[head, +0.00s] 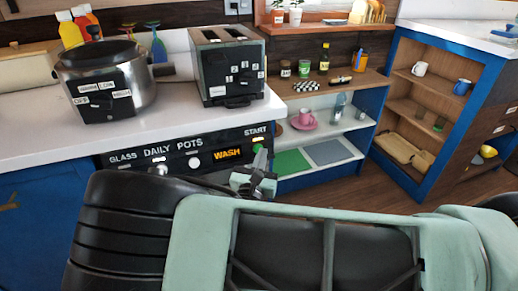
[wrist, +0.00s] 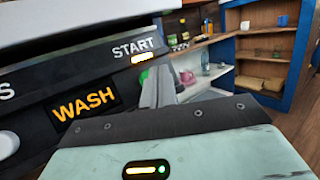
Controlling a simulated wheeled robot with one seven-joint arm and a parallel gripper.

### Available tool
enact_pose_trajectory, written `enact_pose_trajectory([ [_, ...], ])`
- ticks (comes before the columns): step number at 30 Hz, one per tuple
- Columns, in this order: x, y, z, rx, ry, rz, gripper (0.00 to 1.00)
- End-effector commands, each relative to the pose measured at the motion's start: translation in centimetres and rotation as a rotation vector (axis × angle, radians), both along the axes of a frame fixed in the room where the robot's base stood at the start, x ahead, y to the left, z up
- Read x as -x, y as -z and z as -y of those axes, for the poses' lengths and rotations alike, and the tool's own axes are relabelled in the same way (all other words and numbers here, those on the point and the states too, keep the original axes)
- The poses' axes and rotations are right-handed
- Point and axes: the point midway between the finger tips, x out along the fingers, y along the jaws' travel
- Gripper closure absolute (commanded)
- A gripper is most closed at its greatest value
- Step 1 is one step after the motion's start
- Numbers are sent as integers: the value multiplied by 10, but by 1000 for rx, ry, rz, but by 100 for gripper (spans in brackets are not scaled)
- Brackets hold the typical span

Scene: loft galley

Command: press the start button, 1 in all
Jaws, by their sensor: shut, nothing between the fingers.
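The black dishwasher panel (head: 120,158) sits under the white counter and carries the labels GLASS, DAILY, POTS and START. Its display (head: 228,153) reads WASH in orange and also shows in the wrist view (wrist: 86,106). The green start button (head: 257,148) is below the START label at the panel's right end. In the wrist view the start button (wrist: 145,77) is partly hidden by my fingers, below a lit yellow bar (wrist: 142,58). My gripper (head: 264,168) is shut and empty, its tips right at the button. I cannot tell whether they touch it.
A slow cooker (head: 135,92) and a toaster (head: 232,75) stand on the counter above the panel. A round white knob (head: 194,162) is left of the display. Open shelves (head: 335,130) with a pink cup (head: 305,117) stand to the right. Wooden floor is clear beyond.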

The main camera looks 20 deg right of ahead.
Motion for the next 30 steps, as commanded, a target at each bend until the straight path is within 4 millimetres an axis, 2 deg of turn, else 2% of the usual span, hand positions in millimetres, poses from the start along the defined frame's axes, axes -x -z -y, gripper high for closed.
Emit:
enact_pose_trajectory([
  [5, 7, -4, 0, 1, -1, -1, 100],
  [18, 44, -18, 0, 0, -1, -1, 100],
  [30, 47, -17, 0, 0, 0, 0, 100],
])
